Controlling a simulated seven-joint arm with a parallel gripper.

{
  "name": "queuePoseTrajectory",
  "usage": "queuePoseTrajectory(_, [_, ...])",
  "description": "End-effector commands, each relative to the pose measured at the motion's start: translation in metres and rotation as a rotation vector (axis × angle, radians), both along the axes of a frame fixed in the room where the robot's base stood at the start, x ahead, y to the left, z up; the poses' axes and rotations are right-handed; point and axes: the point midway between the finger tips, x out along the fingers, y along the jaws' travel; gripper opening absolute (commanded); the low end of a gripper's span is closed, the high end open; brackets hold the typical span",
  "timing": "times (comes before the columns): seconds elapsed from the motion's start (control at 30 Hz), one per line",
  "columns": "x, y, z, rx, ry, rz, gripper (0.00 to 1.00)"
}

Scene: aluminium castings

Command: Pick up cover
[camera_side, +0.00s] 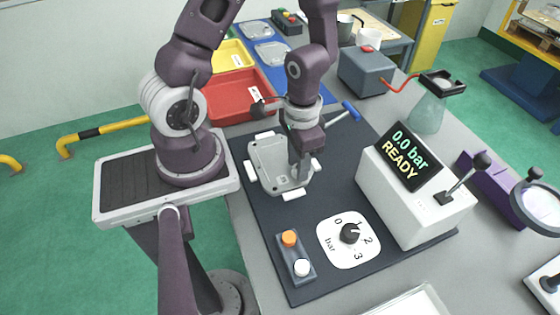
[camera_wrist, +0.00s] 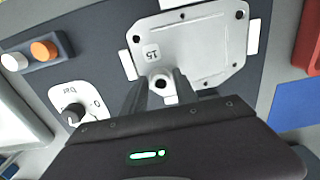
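The cover (camera_side: 267,156) is a pale grey aluminium casting with rounded corners. It lies on the dark mat between white blocks, partly hidden by my gripper in the side view. In the wrist view the cover (camera_wrist: 205,45) shows corner holes, a raised label "15" and a round boss with a dark hole near its lower edge. My gripper (camera_wrist: 160,84) points down over that end of the cover. Its two fingers are apart, one on each side of the boss, and I see no clear contact. In the side view my gripper (camera_side: 300,175) is low over the cover's right part.
A display box reading "0.0 bar READY" (camera_side: 405,155) with a lever stands to the right. A dial (camera_side: 349,237) and a two-button box (camera_side: 295,255) are in front.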

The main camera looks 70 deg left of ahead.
Motion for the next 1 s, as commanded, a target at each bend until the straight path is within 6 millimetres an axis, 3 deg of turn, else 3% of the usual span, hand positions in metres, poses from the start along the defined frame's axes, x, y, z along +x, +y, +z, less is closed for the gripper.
queuePoseTrajectory(0.03, [0.000,0.000,0.000,0.000,0.000,0.000,0.23])
queuePoseTrajectory(0.17, [0.000,0.000,0.000,0.000,0.000,0.000,0.00])
queuePoseTrajectory(0.63, [0.000,0.001,0.003,0.001,-0.002,0.003,0.00])
queuePoseTrajectory(0.97, [0.001,0.001,0.038,0.001,-0.003,0.007,0.00])
queuePoseTrajectory(1.0, [0.000,0.011,0.036,0.001,0.000,0.009,0.00])
